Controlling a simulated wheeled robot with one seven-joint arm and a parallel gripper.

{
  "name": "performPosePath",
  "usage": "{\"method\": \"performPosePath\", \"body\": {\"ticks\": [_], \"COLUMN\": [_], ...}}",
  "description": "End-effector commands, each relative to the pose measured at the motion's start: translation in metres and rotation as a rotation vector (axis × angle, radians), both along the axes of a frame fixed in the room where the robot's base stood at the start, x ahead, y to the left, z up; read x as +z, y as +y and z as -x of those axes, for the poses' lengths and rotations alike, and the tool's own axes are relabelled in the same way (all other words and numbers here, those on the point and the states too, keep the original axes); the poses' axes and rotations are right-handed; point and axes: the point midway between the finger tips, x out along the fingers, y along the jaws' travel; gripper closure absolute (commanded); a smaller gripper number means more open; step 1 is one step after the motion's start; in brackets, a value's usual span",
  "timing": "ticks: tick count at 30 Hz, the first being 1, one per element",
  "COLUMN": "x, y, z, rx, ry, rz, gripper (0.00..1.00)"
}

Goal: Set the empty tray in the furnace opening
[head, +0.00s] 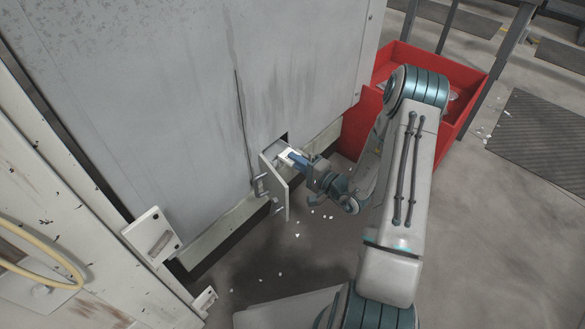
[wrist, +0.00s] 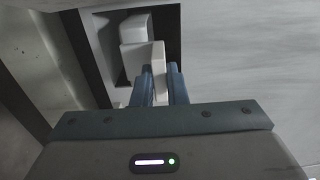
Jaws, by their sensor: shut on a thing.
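The furnace opening (head: 284,137) is a small dark gap low in the big grey furnace wall, with its small hatch door (head: 274,188) swung open. My gripper (head: 297,158) is at the opening, shut on the white tray (head: 284,155). In the wrist view, my gripper's blue fingers (wrist: 158,72) pinch a thin part of the pale tray (wrist: 134,56). The tray's far end reaches into the dark square opening (wrist: 172,22). Whether the tray rests on anything inside is hidden, as is its interior.
The open hatch door stands close beside my gripper on the left. A red bin (head: 470,88) stands behind my arm at the right. White bits (head: 297,236) lie scattered on the floor below. A pale cabinet with a yellow hose (head: 45,255) is at the left.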

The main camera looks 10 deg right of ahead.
Motion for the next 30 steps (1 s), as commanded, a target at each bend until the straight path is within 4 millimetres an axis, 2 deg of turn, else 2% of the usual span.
{"method": "performPosePath", "body": {"ticks": [5,9,12,23,24,26,30], "x": [0.000,-0.027,-0.036,-0.039,-0.038,-0.038,-0.038], "y": [0.010,0.010,0.010,0.010,0.009,0.009,0.009], "z": [-0.012,-0.013,-0.013,-0.013,-0.013,-0.013,-0.013], "rx": [0.001,-0.001,-0.001,0.000,-0.001,-0.001,-0.001], "ry": [-0.004,0.000,0.000,-0.001,0.001,0.001,0.001], "rz": [-0.002,-0.002,-0.003,-0.002,-0.001,-0.001,-0.001], "gripper": [1.00,1.00,1.00,1.00,0.82,0.66,0.66]}}
